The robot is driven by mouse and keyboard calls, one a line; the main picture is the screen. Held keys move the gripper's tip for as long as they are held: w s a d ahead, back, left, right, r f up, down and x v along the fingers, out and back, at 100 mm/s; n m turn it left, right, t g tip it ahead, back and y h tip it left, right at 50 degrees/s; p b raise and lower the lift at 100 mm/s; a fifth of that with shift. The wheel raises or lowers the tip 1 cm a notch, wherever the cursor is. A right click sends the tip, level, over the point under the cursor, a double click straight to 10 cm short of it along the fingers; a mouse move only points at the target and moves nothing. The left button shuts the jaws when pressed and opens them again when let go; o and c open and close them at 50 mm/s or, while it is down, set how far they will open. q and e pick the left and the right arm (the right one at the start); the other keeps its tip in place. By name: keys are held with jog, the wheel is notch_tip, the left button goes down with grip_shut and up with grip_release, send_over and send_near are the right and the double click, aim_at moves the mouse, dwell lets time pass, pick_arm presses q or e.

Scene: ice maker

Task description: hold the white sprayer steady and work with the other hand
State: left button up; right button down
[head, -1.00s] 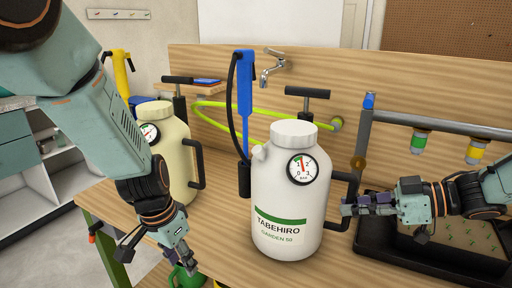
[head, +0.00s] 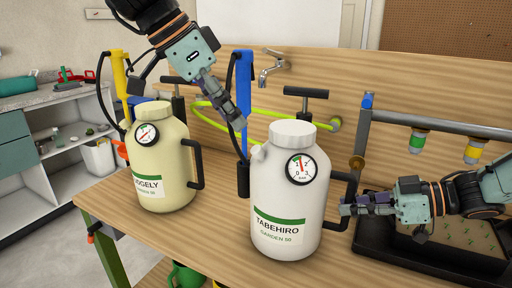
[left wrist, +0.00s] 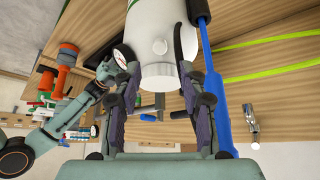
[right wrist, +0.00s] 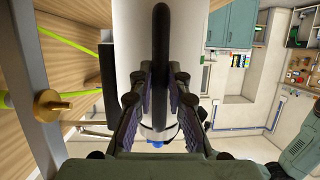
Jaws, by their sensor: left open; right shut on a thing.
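The white sprayer (head: 285,205), labelled TABEHIRO, stands upright on the wooden bench with its white cap on. Its dial (head: 301,169) faces me, and its black T-shaped pump handle (head: 307,93) rises behind the cap. My right gripper (head: 347,206) is shut on the black side handle (right wrist: 161,60) at its right. My left gripper (head: 240,125) is open and empty, above and left of the cap, by the sprayer's blue wand (head: 244,75). In the left wrist view the white cap (left wrist: 158,75) shows beyond the open fingers, with the blue wand beside them. Contact with the wand is unclear.
A cream sprayer (head: 160,165) with a yellow wand (head: 119,75) stands at the left. A tap (head: 271,66) and green hose (head: 200,107) are behind. A black tray (head: 430,255) and metal rail (head: 450,126) lie at the right. The bench's front left is clear.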

aim_at(255, 148)
pick_arm(q)
jog(key=shift+x, duration=4.45)
jog(key=shift+c, duration=0.4)
grip_shut()
